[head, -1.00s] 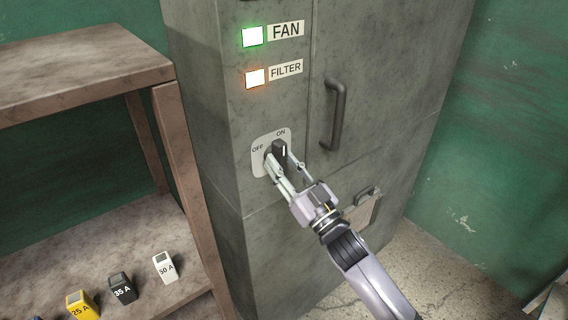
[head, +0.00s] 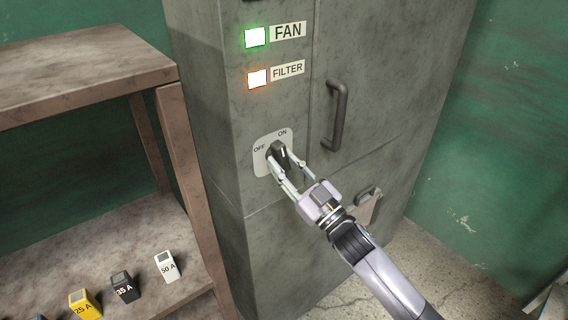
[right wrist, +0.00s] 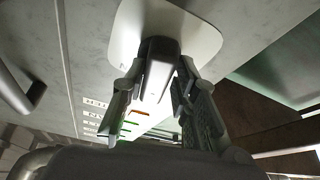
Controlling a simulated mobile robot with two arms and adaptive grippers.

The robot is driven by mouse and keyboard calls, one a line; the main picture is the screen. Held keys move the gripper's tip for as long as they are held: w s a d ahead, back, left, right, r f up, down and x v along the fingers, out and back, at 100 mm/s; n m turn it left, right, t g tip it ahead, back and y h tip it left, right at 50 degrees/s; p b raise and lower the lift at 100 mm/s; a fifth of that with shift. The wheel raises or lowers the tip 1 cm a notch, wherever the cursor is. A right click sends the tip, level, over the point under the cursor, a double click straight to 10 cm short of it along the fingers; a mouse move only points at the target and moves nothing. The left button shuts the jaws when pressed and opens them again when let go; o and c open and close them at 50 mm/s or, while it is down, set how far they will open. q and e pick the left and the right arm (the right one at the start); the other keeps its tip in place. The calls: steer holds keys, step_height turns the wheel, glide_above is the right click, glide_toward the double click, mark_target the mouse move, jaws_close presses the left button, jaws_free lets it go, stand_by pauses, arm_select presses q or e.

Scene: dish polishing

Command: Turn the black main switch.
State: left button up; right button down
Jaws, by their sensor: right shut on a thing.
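The black main switch (head: 279,154) is a rotary knob on a pale plate (head: 262,165) marked OFF at the left and ON at the top, on the grey cabinet's front. My right gripper (head: 284,160) reaches it from the lower right, with its fingers shut on the knob. In the right wrist view the knob (right wrist: 158,68) stands between the two fingertips, in front of the pale plate (right wrist: 205,38). The fingers partly hide the knob, and its exact angle is hard to read. My left gripper is not in view.
Above the switch are lit FAN (head: 255,37) and FILTER (head: 257,78) lamps. A dark door handle (head: 337,115) stands out right of the switch. A brown shelf (head: 185,170) at left holds several fuse blocks, including the white 50 A one (head: 167,267).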

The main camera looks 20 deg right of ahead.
steer(key=n, duration=0.2)
steer(key=n+g+y, duration=0.1)
steer(key=n, duration=0.1)
steer(key=r+n+g+y+p, duration=0.1)
steer(key=n, duration=0.1)
steer(key=shift+w+d+n, duration=0.15)
steer(key=shift+d+n, duration=0.15)
steer(key=shift+d, duration=0.05)
steer(key=n+g+y+p, duration=0.1)
steer(key=n+g+p, duration=0.1)
steer(key=n, duration=0.2)
steer(key=shift+d+r+n, duration=0.1)
steer(key=shift+r+n, duration=0.05)
steer(key=shift+n, duration=0.15)
steer(key=n+g+p, duration=0.2)
steer(key=n, duration=0.2)
steer(key=shift+r+n+p, duration=0.15)
steer(key=shift+n+p, duration=0.15)
steer(key=shift+p, duration=0.05)
steer(key=shift+n+g+p, duration=0.4)
steer(key=shift+n+p, duration=0.65)
steer(key=shift+n, duration=0.35)
steer(key=c, duration=1.6)
jaws_free()
steer(key=shift+o, duration=1)
steer(key=shift+a+f, duration=0.2)
steer(key=shift+f, duration=0.25)
